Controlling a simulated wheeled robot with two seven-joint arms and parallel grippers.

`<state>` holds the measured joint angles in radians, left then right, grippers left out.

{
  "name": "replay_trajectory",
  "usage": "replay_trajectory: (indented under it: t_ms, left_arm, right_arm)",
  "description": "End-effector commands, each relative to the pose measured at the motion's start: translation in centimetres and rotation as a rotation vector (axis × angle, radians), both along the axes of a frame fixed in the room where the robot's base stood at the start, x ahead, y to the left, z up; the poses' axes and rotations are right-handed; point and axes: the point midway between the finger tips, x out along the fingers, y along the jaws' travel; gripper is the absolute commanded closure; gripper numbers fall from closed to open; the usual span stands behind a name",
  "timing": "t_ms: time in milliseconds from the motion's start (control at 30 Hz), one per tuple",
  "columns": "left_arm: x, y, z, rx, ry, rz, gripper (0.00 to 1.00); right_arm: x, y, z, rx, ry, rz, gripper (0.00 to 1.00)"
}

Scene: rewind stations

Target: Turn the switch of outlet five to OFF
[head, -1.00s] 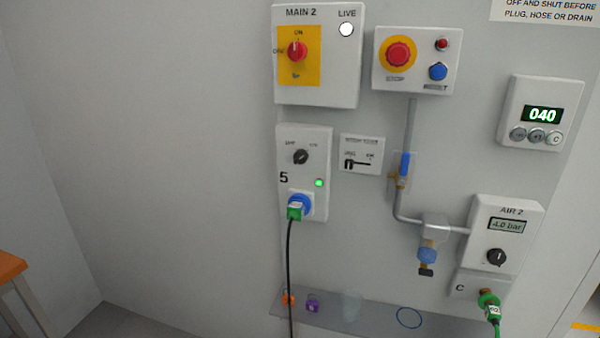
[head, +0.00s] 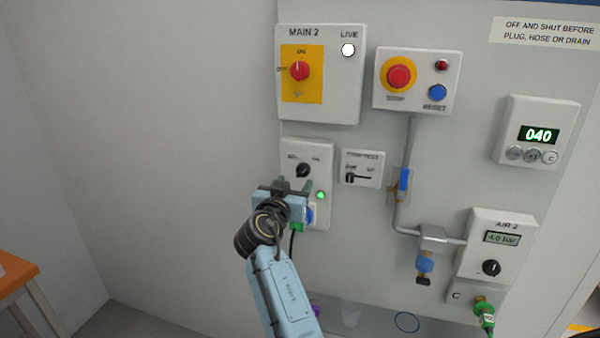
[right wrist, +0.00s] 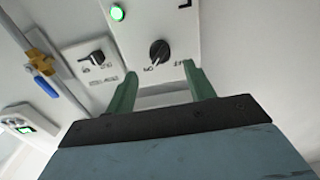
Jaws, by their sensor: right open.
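The switch of outlet five (head: 303,170) is a black knob on a white wall box (head: 319,160). In the right wrist view the knob (right wrist: 160,53) shows upside down, and its pale mark seems to lean toward ON. The box's green lamp (head: 320,195) is lit. My right gripper (head: 294,183) is open and empty, just below the knob in the head view. In the right wrist view its fingertips (right wrist: 159,69) stand apart on either side of the knob's line, short of it. The green plug (head: 297,227) below is partly hidden by my gripper. My left gripper is not in view.
Above is the MAIN 2 box (head: 343,95) with a red switch (head: 299,71). To the right are a small slider box (head: 362,168), a blue-handled valve (head: 404,182) and the STOP panel (head: 416,81). A shelf (head: 378,321) is below. The wall at left is bare.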

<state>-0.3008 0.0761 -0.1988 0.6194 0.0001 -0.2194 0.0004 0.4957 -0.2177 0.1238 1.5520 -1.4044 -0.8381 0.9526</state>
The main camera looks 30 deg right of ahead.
Motion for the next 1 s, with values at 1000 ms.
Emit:
replay_trajectory:
  t_ms: [1000]
  left_arm:
    - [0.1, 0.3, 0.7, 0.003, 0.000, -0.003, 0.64]
  right_arm:
    - [3.9, -4.6, -0.1, 0.000, 0.001, 0.001, 0.80]
